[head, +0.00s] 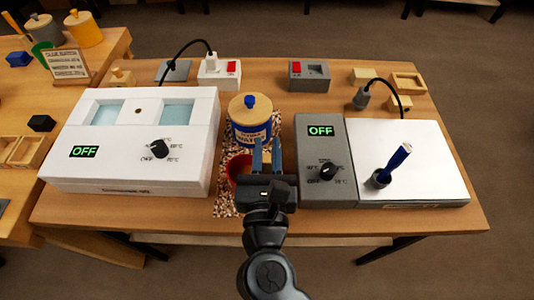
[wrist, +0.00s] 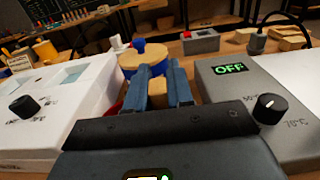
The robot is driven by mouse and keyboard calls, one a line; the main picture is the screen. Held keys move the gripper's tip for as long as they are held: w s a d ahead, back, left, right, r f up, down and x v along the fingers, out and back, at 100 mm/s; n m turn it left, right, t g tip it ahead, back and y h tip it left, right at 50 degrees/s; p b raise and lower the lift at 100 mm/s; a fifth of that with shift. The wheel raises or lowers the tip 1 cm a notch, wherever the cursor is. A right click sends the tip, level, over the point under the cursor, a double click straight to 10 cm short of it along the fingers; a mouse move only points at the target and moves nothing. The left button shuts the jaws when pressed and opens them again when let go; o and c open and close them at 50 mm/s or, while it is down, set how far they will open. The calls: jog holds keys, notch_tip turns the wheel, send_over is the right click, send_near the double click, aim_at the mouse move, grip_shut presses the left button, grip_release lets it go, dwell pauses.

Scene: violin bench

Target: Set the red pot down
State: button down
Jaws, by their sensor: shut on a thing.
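The red pot (head: 236,169) is in the gap between the white double-bath unit and the grey controller, mostly hidden behind my gripper in the head view. A sliver of red shows left of the fingers in the wrist view (wrist: 118,106). My gripper (head: 266,148) points away from me, its blue fingers closed around a light wooden piece (wrist: 157,92) that appears to be part of the red pot. I cannot tell whether the pot's base touches the speckled mat (head: 228,205) below it.
A blue pot (head: 250,132) with a wooden lid and blue knob stands just beyond my fingers. The white bath unit (head: 75,165) is close on the left.

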jog(key=shift+f, duration=0.45)
jog(key=shift+f, duration=0.1)
jog(key=c, duration=1)
grip_release()
jog(key=shift+r, duration=0.2)
jog(key=s+b, duration=0.2)
jog(key=s, duration=1)
jog(key=shift+a+b, duration=0.2)
jog(key=shift+b, duration=0.2)
